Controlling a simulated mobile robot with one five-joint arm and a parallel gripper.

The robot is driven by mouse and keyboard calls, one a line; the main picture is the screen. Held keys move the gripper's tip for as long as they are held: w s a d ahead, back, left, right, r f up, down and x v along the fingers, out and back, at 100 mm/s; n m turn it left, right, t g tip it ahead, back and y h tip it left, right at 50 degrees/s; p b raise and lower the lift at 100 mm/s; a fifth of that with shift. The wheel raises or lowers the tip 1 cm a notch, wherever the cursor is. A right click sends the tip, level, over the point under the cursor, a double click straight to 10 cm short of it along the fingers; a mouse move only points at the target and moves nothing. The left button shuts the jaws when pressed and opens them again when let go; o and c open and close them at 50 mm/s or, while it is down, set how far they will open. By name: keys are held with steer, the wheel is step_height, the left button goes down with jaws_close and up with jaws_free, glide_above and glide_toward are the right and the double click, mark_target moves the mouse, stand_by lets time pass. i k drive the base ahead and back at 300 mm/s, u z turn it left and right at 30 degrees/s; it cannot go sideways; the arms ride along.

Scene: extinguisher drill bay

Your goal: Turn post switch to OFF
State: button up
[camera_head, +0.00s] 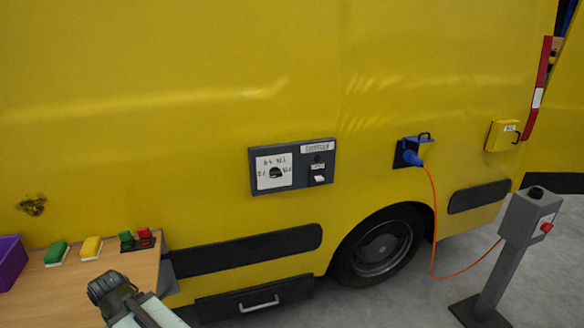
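The grey post (495,270) stands on a dark base plate at the lower right. Its slanted head box (520,217) has a red switch (546,227) on a light plate at its right side and a dark round part on top. The switch is seen at an angle, and I cannot read its setting. The dark end of my arm, with my gripper (108,287), is at the lower left by the wooden table, far from the post. Its fingers are not clear, so I cannot tell if it is open or shut.
An orange cable (435,215) hangs from a blue plug (412,157) on the yellow van (200,100) to the post. A grey panel (293,166) is on the van. The wooden table (135,268) holds blocks and a purple bin (10,262). Floor between is clear.

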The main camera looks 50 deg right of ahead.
mark_target(546, 228)
steer(key=z, duration=4.45)
steer(key=i, duration=2.5)
steer(key=u, duration=0.7)
